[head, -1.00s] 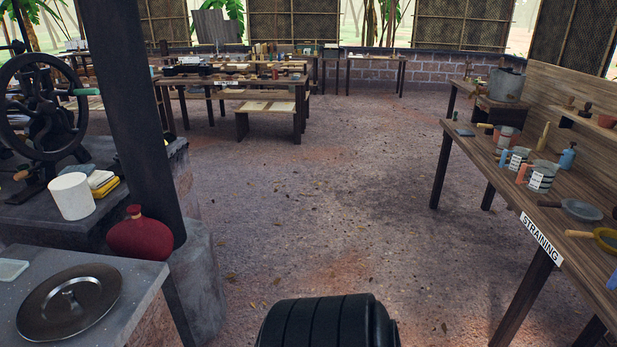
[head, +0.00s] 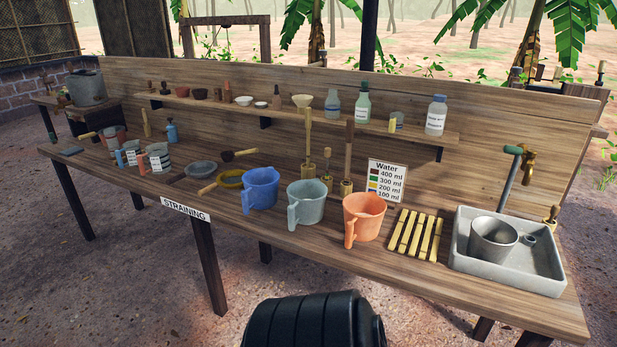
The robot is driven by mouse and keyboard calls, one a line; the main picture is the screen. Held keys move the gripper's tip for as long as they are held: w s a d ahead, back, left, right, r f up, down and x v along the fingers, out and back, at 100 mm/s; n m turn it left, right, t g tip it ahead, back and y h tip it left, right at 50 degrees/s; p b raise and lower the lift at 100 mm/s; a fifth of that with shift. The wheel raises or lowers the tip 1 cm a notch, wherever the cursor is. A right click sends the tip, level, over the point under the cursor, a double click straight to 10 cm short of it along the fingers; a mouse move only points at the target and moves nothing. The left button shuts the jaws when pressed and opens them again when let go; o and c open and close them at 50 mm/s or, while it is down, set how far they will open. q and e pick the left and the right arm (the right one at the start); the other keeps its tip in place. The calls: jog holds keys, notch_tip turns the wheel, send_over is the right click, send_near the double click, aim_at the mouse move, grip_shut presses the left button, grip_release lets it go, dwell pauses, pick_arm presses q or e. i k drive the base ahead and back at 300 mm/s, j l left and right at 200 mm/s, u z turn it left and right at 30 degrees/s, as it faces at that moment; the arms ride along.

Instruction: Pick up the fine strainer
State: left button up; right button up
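Two strainer-like round items lie on the wooden straining table (head: 390,253) in the head view. One is a grey shallow round one (head: 201,169), left of the middle. The other has a yellow rim (head: 232,178) and a wooden handle, just left of the blue jug (head: 261,189). Their mesh is too small to see, so I cannot tell which is the fine strainer. Neither of my grippers is in view.
A teal jug (head: 307,204), an orange jug (head: 365,219), a slatted rack (head: 415,235) and a grey sink (head: 513,274) fill the table's right side. Labelled containers (head: 158,159) stand at left. A shelf (head: 340,116) runs behind. Open floor (head: 130,270) lies in front.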

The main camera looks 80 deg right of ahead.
aim_at(230, 179)
jog(key=z, duration=2.45)
jog(key=i+j+z, duration=0.55)
jog(key=j+z, duration=0.3)
jog(key=l, duration=0.15)
